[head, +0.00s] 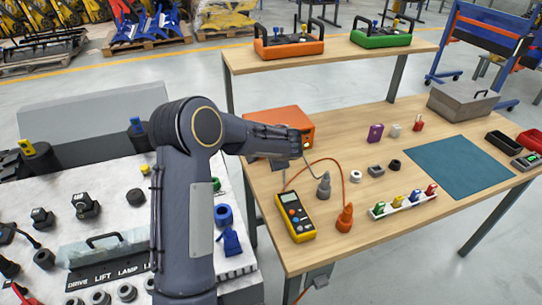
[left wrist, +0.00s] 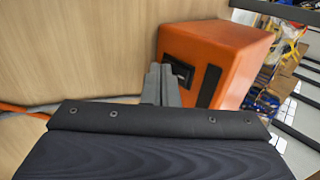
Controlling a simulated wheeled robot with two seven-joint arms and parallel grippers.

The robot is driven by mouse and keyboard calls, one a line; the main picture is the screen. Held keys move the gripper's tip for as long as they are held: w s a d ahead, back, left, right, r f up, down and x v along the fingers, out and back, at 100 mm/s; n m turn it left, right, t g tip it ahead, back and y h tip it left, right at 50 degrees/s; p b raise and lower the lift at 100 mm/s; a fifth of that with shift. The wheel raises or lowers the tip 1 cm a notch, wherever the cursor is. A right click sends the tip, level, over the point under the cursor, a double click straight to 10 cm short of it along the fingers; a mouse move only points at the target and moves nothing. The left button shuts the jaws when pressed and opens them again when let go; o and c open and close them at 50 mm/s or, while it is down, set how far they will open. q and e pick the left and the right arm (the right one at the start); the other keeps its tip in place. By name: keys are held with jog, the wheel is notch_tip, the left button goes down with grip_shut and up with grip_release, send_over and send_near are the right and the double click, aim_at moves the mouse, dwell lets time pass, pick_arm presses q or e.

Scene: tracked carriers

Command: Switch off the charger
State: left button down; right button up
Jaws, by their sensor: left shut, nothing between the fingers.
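The charger (head: 276,116) is an orange box at the back left of the wooden bench. My right gripper is not in view.
A yellow multimeter (head: 295,216), a grey plug (head: 324,187) and an orange plug (head: 345,218) with cables lie in front of the charger. A raised shelf (head: 340,52) stands behind. A teal mat (head: 457,167) lies to the right.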

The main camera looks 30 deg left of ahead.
pick_arm(q)
jog(key=shift+a+f+b, duration=0.1)
jog(key=shift+f+b, duration=0.35)
jog(key=shift+b, duration=0.7)
jog(key=shift+w+r, duration=0.1)
jog(key=shift+r, duration=0.3)
jog(key=shift+r+p, duration=0.55)
jog(key=shift+r, duration=0.3)
jog(key=shift+f, duration=0.1)
